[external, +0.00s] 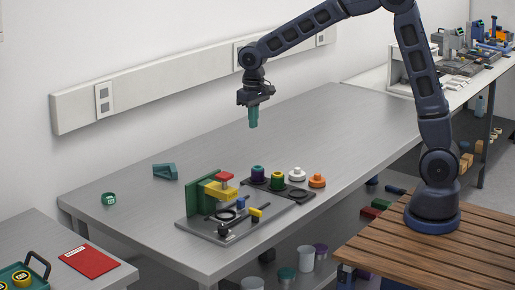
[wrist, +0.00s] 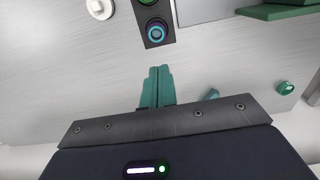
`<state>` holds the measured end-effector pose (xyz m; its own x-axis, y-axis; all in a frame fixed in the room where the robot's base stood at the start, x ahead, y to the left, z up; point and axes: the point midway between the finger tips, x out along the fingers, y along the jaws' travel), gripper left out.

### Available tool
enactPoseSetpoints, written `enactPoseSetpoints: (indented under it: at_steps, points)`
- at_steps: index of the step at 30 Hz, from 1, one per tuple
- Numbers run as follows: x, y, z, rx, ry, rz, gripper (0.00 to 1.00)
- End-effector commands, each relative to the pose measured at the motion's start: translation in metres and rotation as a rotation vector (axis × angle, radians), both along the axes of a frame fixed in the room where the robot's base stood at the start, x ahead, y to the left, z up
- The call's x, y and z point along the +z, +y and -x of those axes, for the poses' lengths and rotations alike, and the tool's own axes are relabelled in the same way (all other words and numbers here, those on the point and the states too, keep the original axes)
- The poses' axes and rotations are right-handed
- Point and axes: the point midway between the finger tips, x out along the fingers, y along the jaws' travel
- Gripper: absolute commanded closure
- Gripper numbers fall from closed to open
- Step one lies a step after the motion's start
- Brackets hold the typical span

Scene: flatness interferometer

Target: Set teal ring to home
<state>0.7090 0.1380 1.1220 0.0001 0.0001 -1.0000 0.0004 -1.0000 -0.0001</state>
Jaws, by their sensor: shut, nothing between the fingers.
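My gripper (external: 253,125) hangs above the table's far side, pointing down, its teal fingers shut and empty. The closed fingertips also show in the wrist view (wrist: 160,70). I cannot tell for certain which is the teal ring.
A green-and-yellow piece (external: 277,182) stands on the plate. White (external: 297,174) and orange (external: 317,181) pieces are beside it. A fixture with a green upright (external: 203,193) and yellow arm stands in front. A teal wedge (external: 165,171) lies left. The table's right is clear.

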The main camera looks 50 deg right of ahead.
Motion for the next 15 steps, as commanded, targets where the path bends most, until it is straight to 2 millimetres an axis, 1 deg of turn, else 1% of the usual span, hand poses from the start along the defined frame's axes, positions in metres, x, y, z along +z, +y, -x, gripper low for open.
enactPoseSetpoints:
  at_steps: [15]
  points:
    - [-0.088, 0.000, 0.001, 0.000, 0.004, 0.002, 1.00]
